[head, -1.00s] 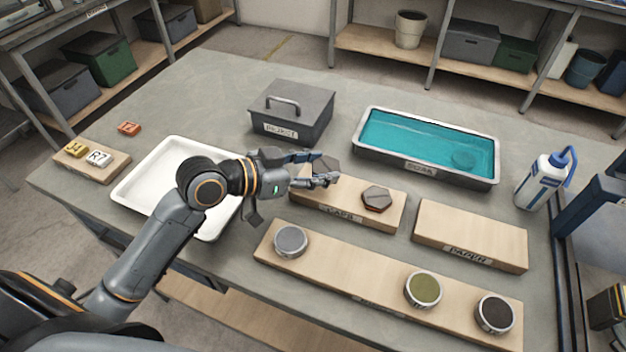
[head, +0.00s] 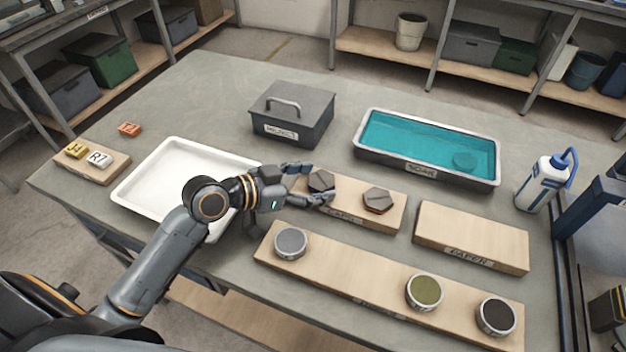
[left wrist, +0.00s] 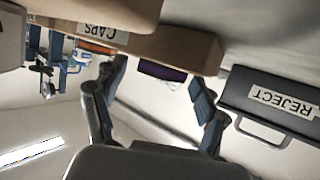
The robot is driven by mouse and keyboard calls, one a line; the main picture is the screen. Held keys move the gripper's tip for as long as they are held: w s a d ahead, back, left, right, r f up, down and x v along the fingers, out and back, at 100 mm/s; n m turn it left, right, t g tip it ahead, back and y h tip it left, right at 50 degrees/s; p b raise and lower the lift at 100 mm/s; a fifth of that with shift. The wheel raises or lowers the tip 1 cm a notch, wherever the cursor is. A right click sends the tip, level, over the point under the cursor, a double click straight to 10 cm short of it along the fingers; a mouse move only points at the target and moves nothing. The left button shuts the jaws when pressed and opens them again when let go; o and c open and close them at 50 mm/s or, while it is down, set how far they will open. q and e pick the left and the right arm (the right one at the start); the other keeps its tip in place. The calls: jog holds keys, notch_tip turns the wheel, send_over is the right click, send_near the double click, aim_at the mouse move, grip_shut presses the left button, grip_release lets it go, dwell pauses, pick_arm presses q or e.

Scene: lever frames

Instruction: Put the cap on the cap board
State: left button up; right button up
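The cap board (head: 355,215), a pale wooden block labelled CAPS, lies mid-table. A dark hexagonal cap (head: 321,181) rests on its left part, and it shows purple-edged in the left wrist view (left wrist: 162,70). A second dark hexagonal cap (head: 378,200) with a reddish edge sits on the board's right part. My left gripper (head: 312,183) is open, with one finger on each side of the left cap. In the left wrist view the fingers (left wrist: 160,88) stand apart with gaps to the cap. My right gripper is not visible.
A long board (head: 345,275) with several round pieces lies in front. An empty board (head: 470,225) lies to the right. Behind are the grey REJECT box (head: 290,120) and a tray of teal liquid (head: 425,145). A white tray (head: 150,187) sits left, a bottle (head: 543,182) right.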

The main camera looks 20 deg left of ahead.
pick_arm(q)
jog(key=shift+r, duration=0.15)
jog(key=b+v, duration=0.1)
jog(key=v, duration=1)
jog(key=shift+b, duration=0.3)
jog(key=shift+s+a+r, duration=0.2)
jog(key=shift+s+a, duration=0.1)
jog(key=shift+s, duration=0.05)
jog(key=shift+r, duration=0.1)
